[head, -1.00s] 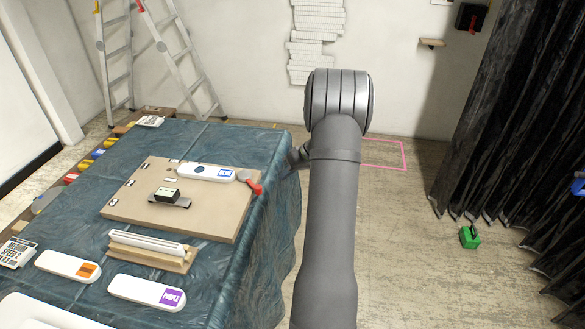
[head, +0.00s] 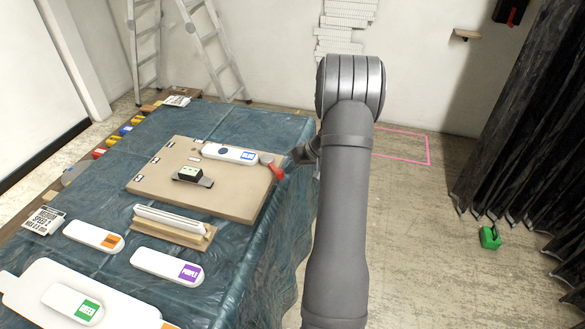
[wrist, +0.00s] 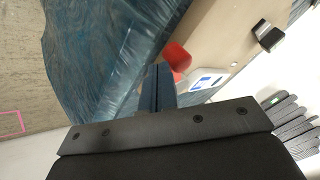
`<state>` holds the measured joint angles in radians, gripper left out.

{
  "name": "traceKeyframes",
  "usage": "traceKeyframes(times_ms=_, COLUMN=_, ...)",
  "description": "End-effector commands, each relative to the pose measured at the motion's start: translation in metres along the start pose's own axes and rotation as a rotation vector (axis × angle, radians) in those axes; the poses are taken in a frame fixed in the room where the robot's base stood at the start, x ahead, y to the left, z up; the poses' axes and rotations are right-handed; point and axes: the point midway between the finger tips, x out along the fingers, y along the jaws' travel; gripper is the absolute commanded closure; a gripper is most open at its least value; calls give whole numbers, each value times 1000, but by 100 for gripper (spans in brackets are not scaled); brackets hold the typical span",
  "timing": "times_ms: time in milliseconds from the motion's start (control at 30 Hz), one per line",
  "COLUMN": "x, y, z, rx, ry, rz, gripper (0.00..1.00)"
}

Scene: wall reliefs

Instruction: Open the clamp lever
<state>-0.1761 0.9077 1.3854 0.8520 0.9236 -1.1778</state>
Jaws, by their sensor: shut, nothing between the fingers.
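The clamp lever is a red handle (head: 275,172) with a grey round part at the right edge of a tan board (head: 145,183). The red handle also shows in the wrist view (wrist: 178,57), just right of my fingertips. My gripper (head: 300,155) is shut and empty, just right of the lever in the head view; my arm partly hides it. In the wrist view my gripper's fingers (wrist: 160,70) are together, with their tips close beside the red handle. I cannot tell whether they touch it. The grey part is not clear in the wrist view.
The board lies on a table with a blue-green cloth (head: 255,118). On the board are a white device with a blue label (head: 229,153) and a small dark block (head: 190,174). White handles with orange and purple labels lie nearer. Open floor lies to the right.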

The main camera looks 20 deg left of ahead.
Motion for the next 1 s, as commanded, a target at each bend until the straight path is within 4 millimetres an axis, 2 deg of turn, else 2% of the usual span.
traceKeyframes(times_ms=567, x=4, y=-14, z=6, rx=101, ry=53, rz=55, gripper=100)
traceKeyframes(times_ms=1000, x=17, y=-47, z=15, rx=362, ry=193, rz=197, gripper=100)
